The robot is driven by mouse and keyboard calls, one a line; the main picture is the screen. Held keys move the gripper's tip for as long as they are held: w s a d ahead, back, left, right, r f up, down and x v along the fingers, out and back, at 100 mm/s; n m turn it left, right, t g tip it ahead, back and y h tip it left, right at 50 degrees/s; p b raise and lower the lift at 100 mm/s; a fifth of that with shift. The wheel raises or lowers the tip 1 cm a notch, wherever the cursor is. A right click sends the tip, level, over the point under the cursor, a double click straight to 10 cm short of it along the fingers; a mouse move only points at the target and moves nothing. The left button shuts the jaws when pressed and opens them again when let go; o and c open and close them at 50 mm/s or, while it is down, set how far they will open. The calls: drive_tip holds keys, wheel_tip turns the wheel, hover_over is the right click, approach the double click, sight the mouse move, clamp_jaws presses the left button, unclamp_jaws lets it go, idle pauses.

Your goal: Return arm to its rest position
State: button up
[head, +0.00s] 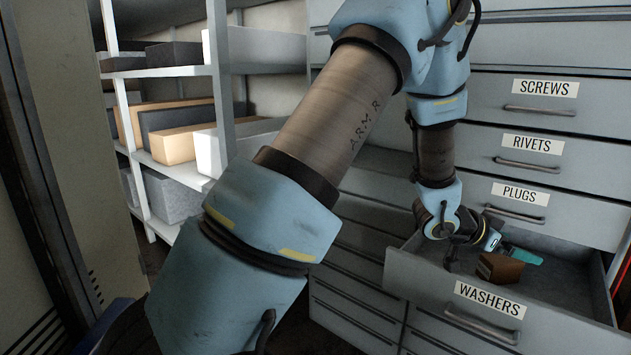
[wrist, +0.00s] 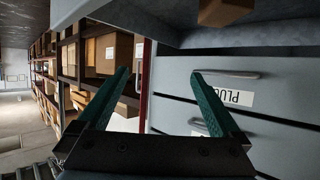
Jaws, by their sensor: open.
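My arm reaches from the lower left across the head view, and my gripper (head: 522,255) is at the open WASHERS drawer (head: 455,290). One teal finger shows there; the other is hidden. In the wrist view my gripper (wrist: 160,73) has its two teal fingers spread wide with nothing between them. A small brown block (head: 501,268) is in the open drawer, close beside the gripper in the head view. A brown block also shows at the top of the wrist view (wrist: 225,12), apart from the fingers.
Closed drawers labelled SCREWS (head: 545,105), RIVETS (head: 532,158) and PLUGS (head: 520,208) rise above the open one. A shelf rack with boxes (head: 185,140) stands at the left, behind my arm. A tall panel (head: 75,150) fills the left edge.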

drive_tip(key=w+a+n+t+y, duration=0.1)
drive_tip(key=w+a+n+y, duration=0.1)
drive_tip(key=a, duration=0.5)
drive_tip(key=w+a+n+t+y, duration=0.2)
drive_tip(key=w+a, duration=0.3)
drive_tip(key=a, duration=0.2)
drive_tip(key=w+a+n+t+y, duration=0.1)
drive_tip(key=w+a+n+y, duration=0.1)
drive_tip(key=a, duration=0.5)
drive_tip(key=shift+w+r+t, duration=0.25)
drive_tip(key=shift+w+t, duration=0.05)
drive_tip(key=shift+w, duration=0.5)
drive_tip(key=s+a+n+g+y, duration=0.1)
drive_tip(key=s+a+n+y, duration=0.15)
drive_tip(key=a, duration=0.65)
drive_tip(key=s+a+n+y, duration=0.1)
drive_tip(key=a+n+y, duration=0.2)
drive_tip(key=a, duration=0.6)
drive_tip(key=s+a+n+g+y, duration=0.1)
drive_tip(key=s+a+n+g, duration=0.2)
drive_tip(key=s+a, duration=0.6)
drive_tip(key=shift+s+a+g, duration=0.15)
drive_tip(key=shift+s+g, duration=0.45)
drive_tip(key=shift+s, duration=0.65)
drive_tip(key=shift+n, duration=0.25)
